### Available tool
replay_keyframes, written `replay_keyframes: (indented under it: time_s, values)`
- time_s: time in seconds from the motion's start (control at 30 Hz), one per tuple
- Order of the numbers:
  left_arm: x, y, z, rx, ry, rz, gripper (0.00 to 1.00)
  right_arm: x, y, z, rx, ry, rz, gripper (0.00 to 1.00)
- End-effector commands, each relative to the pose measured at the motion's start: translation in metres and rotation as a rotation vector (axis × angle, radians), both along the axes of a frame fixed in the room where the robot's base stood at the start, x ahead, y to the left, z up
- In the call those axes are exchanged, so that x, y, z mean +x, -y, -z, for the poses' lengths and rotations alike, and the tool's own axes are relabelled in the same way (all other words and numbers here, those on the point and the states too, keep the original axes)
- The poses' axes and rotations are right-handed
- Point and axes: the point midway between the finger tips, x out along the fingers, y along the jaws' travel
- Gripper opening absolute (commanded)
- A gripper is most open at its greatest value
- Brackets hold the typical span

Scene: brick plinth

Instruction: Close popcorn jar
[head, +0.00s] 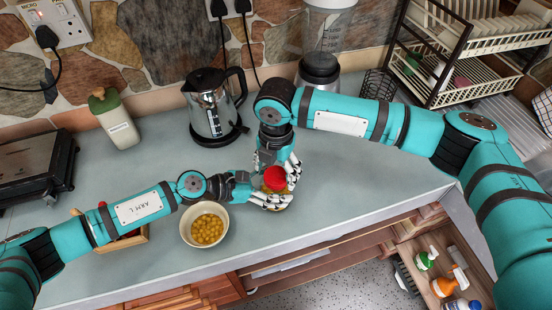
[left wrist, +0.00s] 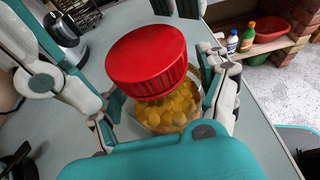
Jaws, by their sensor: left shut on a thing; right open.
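The popcorn jar (left wrist: 166,112) is clear, with yellow kernels inside. In the head view, grippers mostly hide it. A ribbed red lid (head: 275,178) sits over the jar's mouth; it also shows in the left wrist view (left wrist: 148,58). I cannot tell whether it is fully seated. My left gripper (head: 273,200) is shut on the jar, its fingers on both sides of the glass in the left wrist view (left wrist: 160,112). My right gripper (head: 279,163) is open, close to the lid from above and behind.
A bowl of yellow balls (head: 190,238) stands beside my left wrist near the counter's front edge. A kettle (head: 213,105), a green-capped bottle (head: 115,120) and a blender (head: 320,65) stand behind. A dish rack (head: 470,45) is at back right. The counter right of the jar is clear.

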Motion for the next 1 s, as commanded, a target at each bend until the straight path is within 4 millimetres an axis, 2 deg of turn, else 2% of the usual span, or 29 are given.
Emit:
replay_keyframes:
  time_s: [0.13, 0.43, 0.87, 0.9, 1.0]
  values:
    - [-0.0005, -0.0004, 0.0011, 0.002, 0.0, 0.001, 0.0, -0.0002, -0.0002, 0.0092, 0.0, 0.0, -0.001, 0.74]
    - [-0.0005, -0.0004, 0.0012, 0.002, 0.0, 0.001, 0.0, -0.0001, -0.0002, 0.0108, 0.0, 0.001, -0.002, 0.74]
    - [-0.0006, -0.0003, 0.0012, 0.002, 0.0, 0.001, 0.0, 0.0, -0.0002, 0.0106, 0.0, 0.001, -0.001, 0.18]
    - [-0.0006, -0.0003, 0.0012, 0.002, 0.0, 0.001, 0.0, -0.0001, -0.0002, 0.0106, 0.0, 0.0, -0.001, 0.15]
    - [-0.0006, -0.0003, 0.0012, 0.002, 0.0, 0.001, 0.0, -0.0005, -0.0003, 0.011, 0.0, 0.0, 0.042, 0.15]
